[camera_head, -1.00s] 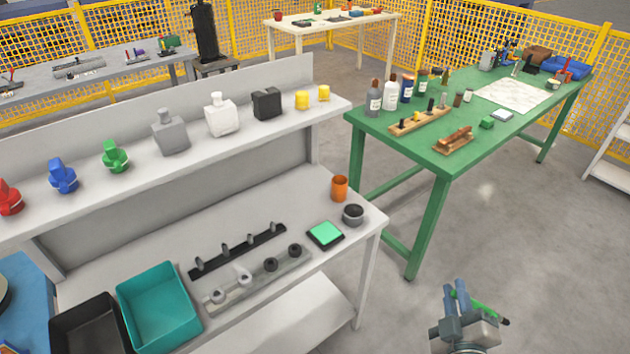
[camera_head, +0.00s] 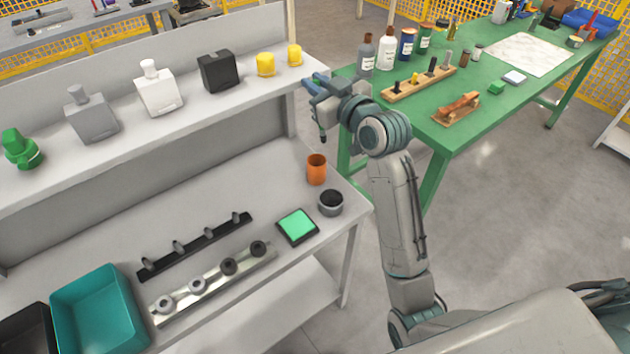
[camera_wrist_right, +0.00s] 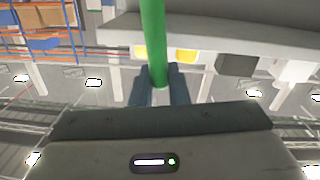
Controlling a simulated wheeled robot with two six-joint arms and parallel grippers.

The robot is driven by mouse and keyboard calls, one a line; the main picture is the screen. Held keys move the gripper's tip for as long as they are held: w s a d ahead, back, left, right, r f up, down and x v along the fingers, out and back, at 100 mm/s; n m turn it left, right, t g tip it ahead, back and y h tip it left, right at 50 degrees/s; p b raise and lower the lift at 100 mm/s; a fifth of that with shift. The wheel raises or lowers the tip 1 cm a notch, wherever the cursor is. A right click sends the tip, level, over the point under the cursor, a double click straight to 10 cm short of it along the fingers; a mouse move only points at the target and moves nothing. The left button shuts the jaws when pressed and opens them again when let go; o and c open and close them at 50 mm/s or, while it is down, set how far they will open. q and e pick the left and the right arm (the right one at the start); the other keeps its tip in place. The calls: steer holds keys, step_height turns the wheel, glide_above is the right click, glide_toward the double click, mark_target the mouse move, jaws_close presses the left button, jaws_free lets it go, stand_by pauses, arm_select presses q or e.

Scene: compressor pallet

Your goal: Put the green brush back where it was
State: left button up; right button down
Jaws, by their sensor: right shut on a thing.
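My right gripper (camera_head: 313,84) is shut on the green brush. In the right wrist view the brush's green handle (camera_wrist_right: 153,40) stands out between the two blue-grey fingers (camera_wrist_right: 159,92). In the head view the gripper is by the right end of the shelf, above the orange cup (camera_head: 316,170), and the brush is mostly hidden, with only a thin dark and green end (camera_head: 322,129) hanging below. The orange cup stands upright on the grey bench near its right edge, apart from the brush. My left gripper is not in view.
Yellow caps (camera_head: 265,64) and a black bottle (camera_head: 217,71) stand on the raised shelf (camera_head: 165,121) close to the gripper. A dark round pot (camera_head: 330,203) and a green pad (camera_head: 297,226) are near the cup. The green table (camera_head: 420,113) is to the right.

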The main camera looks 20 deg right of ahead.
step_height(320, 180, up, 3)
steer(key=w+m, duration=0.1)
steer(key=w, duration=0.1)
glide_above(322, 134)
steer(key=w, duration=0.2)
step_height(322, 134, down, 6)
steer(key=shift+s+a+f+p, duration=0.15)
steer(key=shift+f+p, duration=0.2)
steer(key=shift+f, duration=2.4)
steer(key=shift+a+f+p, duration=0.15)
steer(key=shift+f+p, duration=0.2)
steer(key=shift+f, duration=2.35)
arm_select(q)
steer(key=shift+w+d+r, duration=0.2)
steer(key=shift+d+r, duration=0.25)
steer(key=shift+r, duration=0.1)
arm_select(e)
steer(key=c, duration=1.4)
jaws_free()
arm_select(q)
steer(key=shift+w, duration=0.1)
